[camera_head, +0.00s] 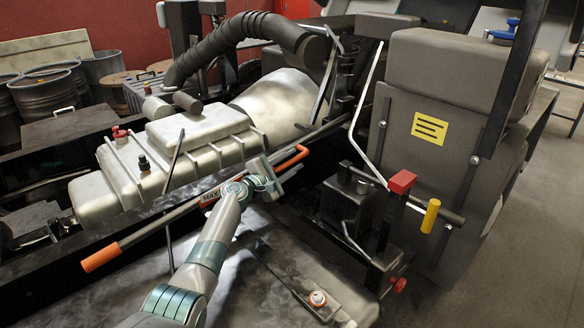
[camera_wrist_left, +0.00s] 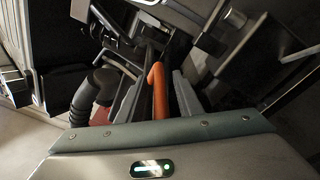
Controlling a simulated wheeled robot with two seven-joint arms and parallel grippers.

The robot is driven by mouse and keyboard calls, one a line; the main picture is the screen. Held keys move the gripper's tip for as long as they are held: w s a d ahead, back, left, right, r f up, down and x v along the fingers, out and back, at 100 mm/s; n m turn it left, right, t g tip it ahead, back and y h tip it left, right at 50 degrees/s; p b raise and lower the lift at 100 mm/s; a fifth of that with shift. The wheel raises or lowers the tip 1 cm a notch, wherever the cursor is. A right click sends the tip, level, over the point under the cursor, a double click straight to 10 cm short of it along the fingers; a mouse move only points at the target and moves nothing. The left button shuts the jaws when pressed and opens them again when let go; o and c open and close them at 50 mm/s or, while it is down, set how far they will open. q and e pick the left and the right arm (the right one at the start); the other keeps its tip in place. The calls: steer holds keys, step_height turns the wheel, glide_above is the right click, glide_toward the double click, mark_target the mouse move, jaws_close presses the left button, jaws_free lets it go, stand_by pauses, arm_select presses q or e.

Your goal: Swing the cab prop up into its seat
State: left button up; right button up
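The cab prop looks to be the long thin grey bar (camera_head: 160,226) lying low and slanted across the chassis in the head view. It has an orange sleeve (camera_head: 100,257) at its near left end and a bent orange end (camera_head: 290,158) at its right. My left gripper (camera_head: 276,171) is just beside the bent orange end. In the left wrist view, the orange end (camera_wrist_left: 158,92) lies between the two fingers, with gaps on both sides, so the gripper looks open. I cannot tell which part is the seat. My right gripper is out of view.
A grey engine block (camera_head: 180,150) lies behind the bar. The large grey cab part (camera_head: 440,150) with a yellow label stands at right. A red-capped post (camera_head: 402,182) and a yellow-tipped rod (camera_head: 430,216) jut out before it. Open floor shows at far right.

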arm_select(q)
steer(key=shift+w+d, duration=0.1)
steer(key=shift+w, duration=0.05)
steer(key=shift+c, duration=0.6)
jaws_close()
steer(key=shift+r, duration=0.1)
steer(key=shift+r+p, duration=0.5)
steer(key=shift+p, duration=0.35)
step_height(320, 180, up, 8)
steer(key=g+y+p, duration=0.1)
steer(key=g+p, duration=0.1)
steer(key=p, duration=0.8)
steer(key=shift+w, duration=0.1)
steer(key=w+d+r+g+y+p, duration=0.1)
steer(key=r, duration=0.5)
steer(key=w+d+r+g+y, duration=0.2)
steer(key=r, duration=0.5)
steer(key=shift+d+r+m+p, duration=0.15)
steer(key=shift+r+m+p, duration=0.1)
steer(key=shift+m+p, duration=0.15)
